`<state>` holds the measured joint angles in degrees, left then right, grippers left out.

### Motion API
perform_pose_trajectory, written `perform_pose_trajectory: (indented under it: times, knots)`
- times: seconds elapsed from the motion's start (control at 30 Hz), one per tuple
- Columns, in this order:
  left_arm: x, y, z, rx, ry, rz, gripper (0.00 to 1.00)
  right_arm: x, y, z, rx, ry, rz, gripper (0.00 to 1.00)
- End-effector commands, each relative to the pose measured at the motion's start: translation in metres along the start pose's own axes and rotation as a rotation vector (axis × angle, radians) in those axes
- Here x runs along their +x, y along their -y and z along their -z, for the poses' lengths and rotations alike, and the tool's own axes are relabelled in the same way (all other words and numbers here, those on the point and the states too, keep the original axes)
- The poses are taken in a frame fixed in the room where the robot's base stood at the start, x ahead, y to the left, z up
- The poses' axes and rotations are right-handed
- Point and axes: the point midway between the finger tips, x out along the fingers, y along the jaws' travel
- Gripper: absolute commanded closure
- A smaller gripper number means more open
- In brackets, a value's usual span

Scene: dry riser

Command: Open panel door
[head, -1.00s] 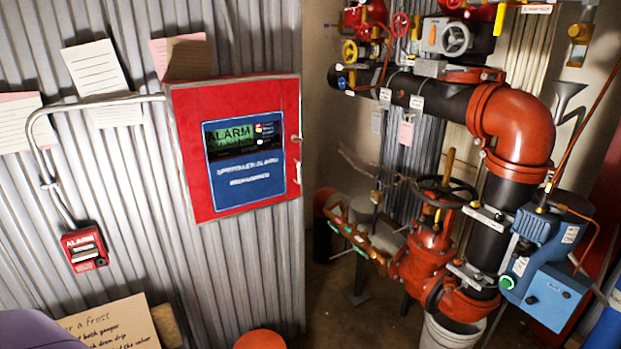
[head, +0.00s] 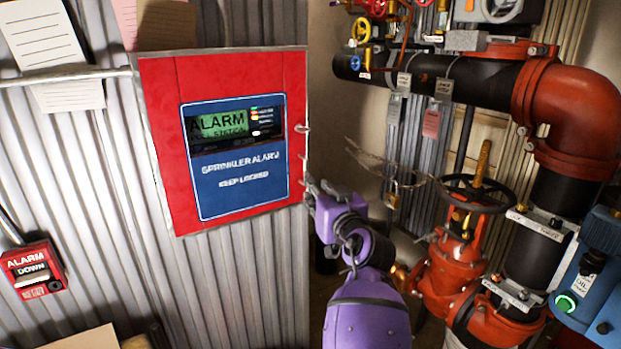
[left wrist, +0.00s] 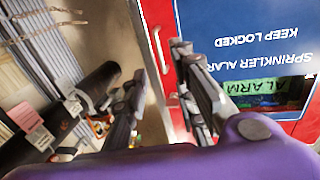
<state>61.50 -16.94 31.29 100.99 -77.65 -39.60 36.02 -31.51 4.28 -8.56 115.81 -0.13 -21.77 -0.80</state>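The red alarm panel (head: 240,215) hangs on the corrugated wall in the head view, its door looking shut. The door carries a blue plate with a lit display (head: 219,124). Small metal fittings sit on its right edge, the upper one (head: 301,129) clear to see. My left gripper (head: 312,190) is at the lower right edge of the panel. In the left wrist view the panel (left wrist: 250,55) appears upside down. The fingers of my left gripper (left wrist: 160,62) are apart there, with a slim metal handle (left wrist: 160,50) showing between their tips. Contact cannot be told. My right gripper is out of view.
Red and black pipework (head: 575,110) with a handwheel valve (head: 475,192) stands to the right of my left arm. A red alarm box (head: 33,268) is on the wall at lower left. Paper notes (head: 40,35) hang at upper left.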

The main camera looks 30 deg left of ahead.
Motion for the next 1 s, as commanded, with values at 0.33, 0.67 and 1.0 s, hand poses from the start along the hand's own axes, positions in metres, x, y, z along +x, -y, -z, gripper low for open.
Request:
perform_pose_trajectory:
  times: [0.33,0.67,1.0]
  knots:
    - [0.031,-0.001,0.02,-0.025,-0.013,0.024,0.75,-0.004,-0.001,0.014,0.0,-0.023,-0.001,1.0]
    - [0.074,-0.001,0.018,-0.024,-0.01,0.021,0.75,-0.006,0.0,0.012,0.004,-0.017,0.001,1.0]
    - [0.079,-0.001,0.017,-0.024,-0.01,0.021,0.75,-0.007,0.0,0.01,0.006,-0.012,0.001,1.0]
